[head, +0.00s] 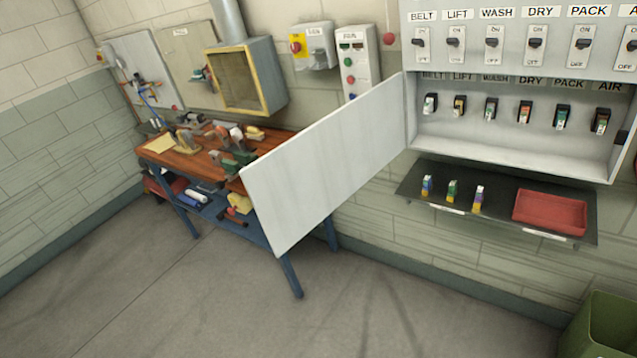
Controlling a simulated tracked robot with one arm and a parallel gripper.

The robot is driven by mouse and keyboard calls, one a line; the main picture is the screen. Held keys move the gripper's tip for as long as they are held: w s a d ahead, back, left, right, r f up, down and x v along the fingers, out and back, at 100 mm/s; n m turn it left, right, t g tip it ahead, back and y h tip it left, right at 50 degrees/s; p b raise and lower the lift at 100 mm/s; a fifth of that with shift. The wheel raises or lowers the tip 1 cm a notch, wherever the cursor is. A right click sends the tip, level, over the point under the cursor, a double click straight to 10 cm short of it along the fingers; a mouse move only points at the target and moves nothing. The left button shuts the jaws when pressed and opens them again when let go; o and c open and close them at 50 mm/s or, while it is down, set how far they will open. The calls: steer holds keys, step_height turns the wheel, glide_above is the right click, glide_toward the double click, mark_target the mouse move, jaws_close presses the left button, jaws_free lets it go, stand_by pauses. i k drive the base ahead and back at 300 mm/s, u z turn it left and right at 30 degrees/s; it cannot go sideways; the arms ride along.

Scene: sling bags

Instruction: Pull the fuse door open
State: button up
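The fuse door (325,170) is a flat pale grey panel in the middle of the head view. It stands swung open to the left, its right edge at the left side of the fuse box (510,163). The open box shows a row of several fuses (525,111) under the labels BELT, LIFT, WASH, DRY, PACK and AIR. A row of switches (494,42) with the same labels is on the panel above. My gripper is not in view.
A dark shelf (500,224) below the box holds a few small fuses (453,190) and a red tray (550,212). A cluttered workbench (165,157) stands left, partly behind the door. A green bin (600,330) is at lower right. The floor in front is clear.

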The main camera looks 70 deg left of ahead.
mark_target(296, 185)
steer(key=z, duration=1)
steer(key=k, duration=1.3)
steer(key=u, duration=1.3)
steer(key=i, duration=1.05)
